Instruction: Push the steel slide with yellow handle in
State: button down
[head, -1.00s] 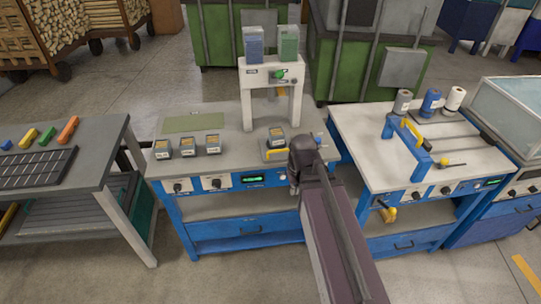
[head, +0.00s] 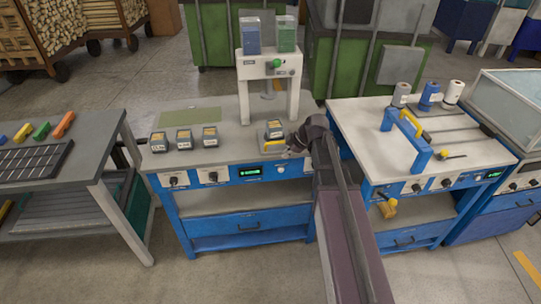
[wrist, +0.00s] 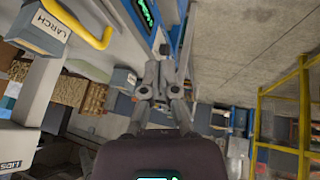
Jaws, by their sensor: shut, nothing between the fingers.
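The slide's yellow handle (head: 273,146) shows at the front of the middle bench, below the press frame. In the wrist view the yellow handle (wrist: 97,42) curves across the upper left. The steel part of the slide is too small or hidden to make out. My gripper (wrist: 165,52) is shut and empty. In the head view my gripper (head: 290,148) is close to the handle's right end; in the wrist view a gap separates them.
A white press frame (head: 269,70) with a green button and two hoppers stands behind the slide. Several dark blocks (head: 184,139) stand to the left on the bench. A second bench (head: 360,115) with a blue arch is to the right.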

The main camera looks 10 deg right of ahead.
aim_at(265, 155)
jog(key=shift+w+d+n+t+y+b, duration=0.2)
jog(key=shift+w+d+n+t, duration=0.05)
jog(key=shift+w+n, duration=0.5)
jog(key=shift+w+d+n+t+y+b, duration=0.15)
jog(key=shift+w+d+n+t+y, duration=0.1)
jog(key=shift+w+n, duration=0.5)
jog(key=shift+a+f, duration=0.1)
jog(key=shift+f, duration=0.05)
jog(key=b+x, duration=0.8)
jog(key=x, duration=0.2)
jog(key=shift+w, duration=0.15)
jog(key=shift+w+a, duration=0.15)
jog(key=shift+w, duration=0.75)
jog(key=shift+w+a, duration=0.2)
jog(key=shift+w, duration=0.65)
